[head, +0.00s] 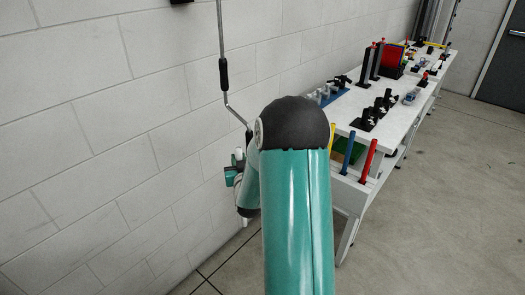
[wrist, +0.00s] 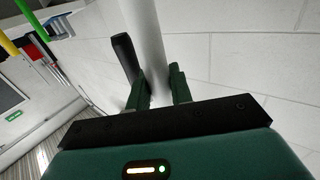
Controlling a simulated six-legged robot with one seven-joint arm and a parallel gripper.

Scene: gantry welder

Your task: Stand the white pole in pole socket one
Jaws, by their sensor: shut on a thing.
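The white pole (wrist: 146,35) runs up between the two green fingers of my gripper (wrist: 160,88) in the wrist view. The fingers are shut on it. In the head view my gripper (head: 233,176) is left of my teal arm, in front of the wall, and only short bits of the pole show there. A yellow pole (head: 332,138), a blue pole (head: 348,153) and a red pole (head: 370,160) stand in a row at the near end of the white bench. My arm hides the area left of the yellow pole, and I cannot make out pole socket one.
The white bench (head: 405,118) runs away along the wall, with black holders (head: 375,108) and other tools on it. A hanging rod with a black grip (head: 223,73) is close to my arm. The black grip (wrist: 125,55) is beside the pole. Floor at right is clear.

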